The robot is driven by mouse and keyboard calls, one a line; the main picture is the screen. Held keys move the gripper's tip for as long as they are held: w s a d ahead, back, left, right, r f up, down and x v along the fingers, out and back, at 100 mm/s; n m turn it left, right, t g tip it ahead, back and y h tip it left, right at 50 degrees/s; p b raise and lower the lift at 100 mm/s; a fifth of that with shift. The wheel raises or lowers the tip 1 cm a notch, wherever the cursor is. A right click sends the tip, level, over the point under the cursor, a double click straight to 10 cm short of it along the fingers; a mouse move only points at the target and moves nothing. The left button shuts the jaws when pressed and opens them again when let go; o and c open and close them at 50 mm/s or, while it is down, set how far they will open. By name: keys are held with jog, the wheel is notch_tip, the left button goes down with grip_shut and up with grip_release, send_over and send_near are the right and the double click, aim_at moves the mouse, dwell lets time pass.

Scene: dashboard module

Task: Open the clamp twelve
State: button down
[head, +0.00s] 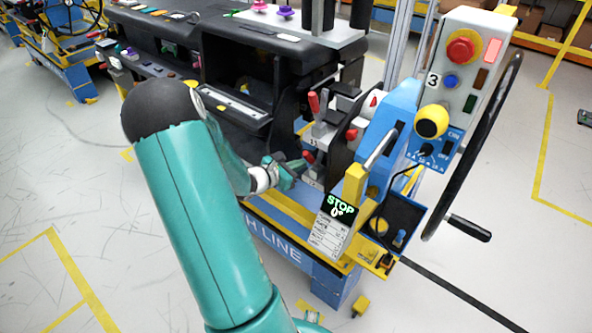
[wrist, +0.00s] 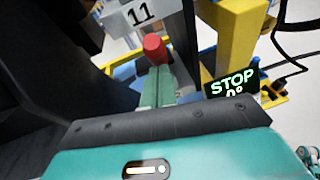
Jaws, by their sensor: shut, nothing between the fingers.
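My gripper (head: 299,165) is shut and empty at the lower front of the dashboard module. In the wrist view its teal fingers (wrist: 158,88) point at a red handle tip (wrist: 154,48), which lies just beyond them; whether they touch cannot be told. The same red tip (head: 308,157) shows beside the fingers in the head view. A small mark like a 2 (wrist: 178,95) is partly hidden beside the fingers, so I cannot confirm this as clamp twelve. A plate marked 11 (wrist: 140,14) hangs above. Another clamp's red handle (head: 314,102) stands upright higher up.
A blue and yellow stand with a STOP display (head: 340,207) is close to the right of my gripper. A grey button panel (head: 462,75) and a black handwheel (head: 478,150) stand farther right. The black dashboard (head: 235,105) lies left. Open floor is at the lower left.

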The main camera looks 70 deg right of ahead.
jog(key=shift+s+d+r+t+y, duration=0.15)
jog(key=shift+d+r+y, duration=0.1)
jog(key=shift+d+r, duration=0.2)
jog(key=shift+s+d+r+t+y, duration=0.15)
jog(key=shift+d+r+y, duration=0.15)
jog(key=shift+r, duration=0.15)
